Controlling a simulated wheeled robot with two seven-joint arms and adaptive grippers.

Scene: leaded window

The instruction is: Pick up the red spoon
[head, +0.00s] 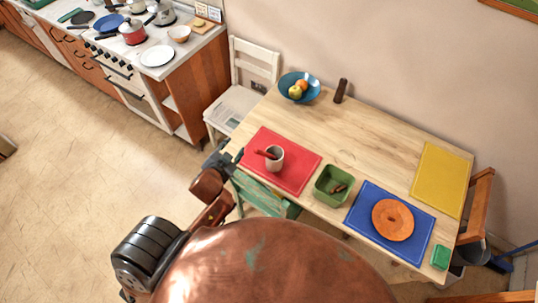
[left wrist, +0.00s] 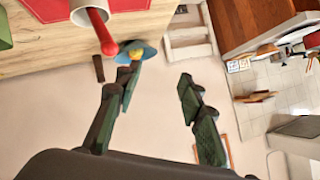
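The red spoon (head: 264,154) leans in a white cup (head: 276,160), its handle sticking out over the rim to the left. The cup stands on the red placemat (head: 300,175) on the wooden table. My left gripper (head: 220,158) is at the table's left edge, left of the cup and apart from the spoon. In the left wrist view, its two fingers (left wrist: 158,72) are spread with nothing between them. There the spoon (left wrist: 101,30) and the cup (left wrist: 85,16) show at the upper left, outside the fingers. The spoon's lower end is hidden in the cup. My right gripper is not in view.
A green bin (head: 333,186) with brown items, a blue placemat (head: 368,218) with an orange disc (head: 392,220), a yellow placemat (head: 440,180), a blue fruit bowl (head: 299,86) and a dark brown cylinder (head: 341,90) are on the table. A green chair (head: 262,196) stands close to my left gripper.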

